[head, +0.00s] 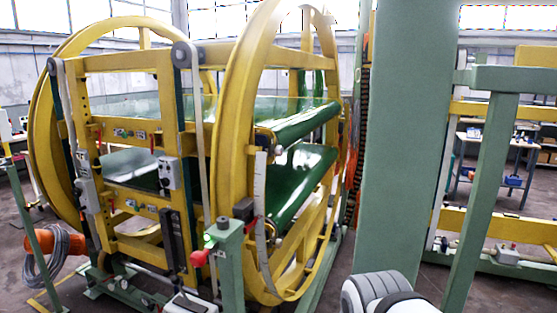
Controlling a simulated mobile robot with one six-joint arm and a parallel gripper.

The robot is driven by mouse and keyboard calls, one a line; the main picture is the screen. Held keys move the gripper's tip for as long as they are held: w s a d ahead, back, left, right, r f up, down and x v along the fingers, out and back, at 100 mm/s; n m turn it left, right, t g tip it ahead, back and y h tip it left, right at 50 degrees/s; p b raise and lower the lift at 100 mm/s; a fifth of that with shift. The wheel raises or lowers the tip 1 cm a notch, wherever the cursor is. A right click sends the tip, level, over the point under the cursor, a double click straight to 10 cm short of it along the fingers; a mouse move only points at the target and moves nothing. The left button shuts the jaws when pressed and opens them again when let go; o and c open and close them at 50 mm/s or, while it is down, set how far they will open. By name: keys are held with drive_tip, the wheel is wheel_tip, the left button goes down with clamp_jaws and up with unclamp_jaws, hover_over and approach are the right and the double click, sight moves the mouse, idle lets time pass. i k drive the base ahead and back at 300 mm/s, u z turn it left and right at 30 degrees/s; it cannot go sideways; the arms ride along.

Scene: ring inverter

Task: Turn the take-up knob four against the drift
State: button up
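The ring inverter (222,150) stands at left and centre, with large yellow rings and green belts (305,180) between its frames. A red knob-like part (200,257) sticks out beside a green post at the front. I cannot tell which of these, if any, is take-up knob four, and no numbers are readable. Belt drift cannot be judged from this view. My gripper is not in view.
A wide green column (412,140) and a slimmer green post (482,200) stand at right. Behind them are yellow rails (500,228) and a workbench (500,145). An orange motor (62,241) with coiled cable is at lower left. Dark floor shows between machine and column.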

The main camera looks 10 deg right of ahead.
sight(278, 151)
drive_tip(key=z, duration=2.5)
drive_tip(key=k, duration=1.4)
drive_tip(key=u, duration=1.8)
drive_tip(key=i, duration=1.35)
drive_tip(key=u, duration=0.05)
